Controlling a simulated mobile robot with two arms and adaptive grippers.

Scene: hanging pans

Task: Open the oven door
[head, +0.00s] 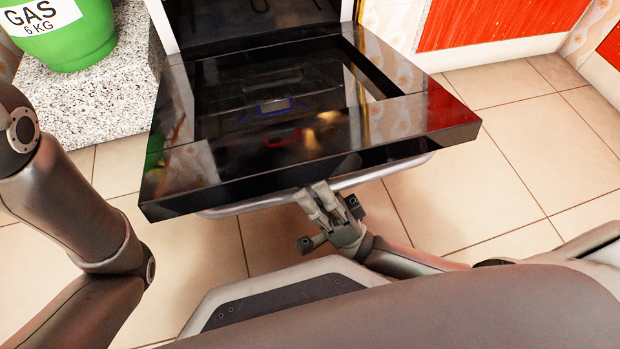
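The oven door (250,168) is folded down and lies about flat, its dark glossy inner side facing up. The silver handle (385,170) runs along below its front edge. My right gripper (317,190) is at the middle of this handle, below the front edge, with its fingertips overlapping the bar. The two fingers are close to each other; whether they are closed on the bar or only beside it is not clear. The oven opening (255,20) shows dark behind the door. My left arm shows at the left, but its gripper is out of view.
A speckled stone block (100,108) stands left of the oven, with a green gas bottle (75,45) on it. Right of the door is free tiled floor (540,150). A red panel (490,22) is on the wall at the back right. My base is close in front of the door.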

